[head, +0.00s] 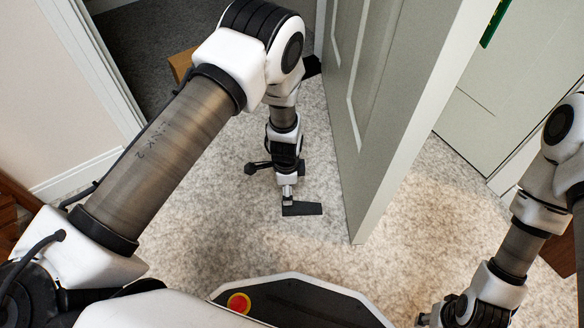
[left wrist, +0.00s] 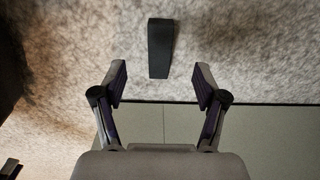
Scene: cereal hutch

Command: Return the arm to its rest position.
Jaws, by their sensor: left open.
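A black wedge-shaped doorstop (head: 303,209) lies on the pale carpet near the bottom of the grey-green door (head: 395,130). It also shows in the left wrist view (left wrist: 160,48), with a small strip of carpet between its near end and the door. My left arm is extended forward and down. My left gripper (left wrist: 160,82) is open and empty, its two fingers apart with the doorstop beyond and between them. In the head view the left gripper (head: 288,194) is small, above the doorstop.
The door stands open beside my left arm, its edge close on the right. A doorway with dark carpet (head: 140,45) is at the back left. A wooden piece (head: 181,64) shows behind my arm. Open carpet (head: 420,240) lies right of the door.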

